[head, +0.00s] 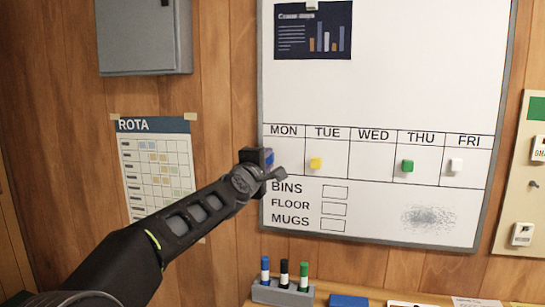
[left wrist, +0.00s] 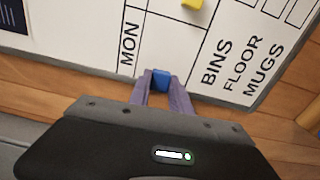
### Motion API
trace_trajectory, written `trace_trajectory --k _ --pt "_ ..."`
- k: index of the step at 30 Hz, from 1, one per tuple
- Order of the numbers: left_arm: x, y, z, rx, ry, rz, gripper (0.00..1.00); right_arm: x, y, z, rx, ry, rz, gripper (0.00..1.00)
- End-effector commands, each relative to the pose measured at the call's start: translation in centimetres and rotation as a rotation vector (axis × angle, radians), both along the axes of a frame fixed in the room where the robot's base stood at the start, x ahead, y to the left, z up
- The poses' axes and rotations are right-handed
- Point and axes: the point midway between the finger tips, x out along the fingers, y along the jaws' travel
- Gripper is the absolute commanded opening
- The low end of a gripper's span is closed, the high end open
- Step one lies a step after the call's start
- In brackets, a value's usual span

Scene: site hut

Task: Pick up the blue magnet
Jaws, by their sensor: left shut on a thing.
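The blue magnet (head: 269,158) is at the whiteboard's MON box, partly hidden by my left gripper (head: 268,172) in the head view. In the left wrist view the blue magnet (left wrist: 161,79) sits between the two fingertips of my left gripper (left wrist: 160,82), which is shut on it. The magnet is at or very close to the board surface; I cannot tell if it still touches. My right gripper is not in view.
The whiteboard (head: 385,90) also carries a yellow magnet (head: 316,163), a green magnet (head: 407,165) and a white magnet (head: 456,165). Below it, a pen holder (head: 283,292) with markers stands on a ledge. A grey cabinet (head: 145,35) and a rota sheet (head: 157,170) are on the left wall.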

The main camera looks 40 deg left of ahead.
Motion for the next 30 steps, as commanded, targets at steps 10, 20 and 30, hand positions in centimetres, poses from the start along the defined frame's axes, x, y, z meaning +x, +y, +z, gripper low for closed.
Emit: trace_trajectory --k 10,20,30 --pt "-0.1 0.0 0.1 0.0 -0.001 0.0 0.0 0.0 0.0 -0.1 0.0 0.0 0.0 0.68" --pt "-1.1 -0.4 0.8 0.001 -0.001 0.0 0.0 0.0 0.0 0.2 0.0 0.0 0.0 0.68" --pt "-2.9 -1.0 1.9 0.0 -0.001 -0.001 0.0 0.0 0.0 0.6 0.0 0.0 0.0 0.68"
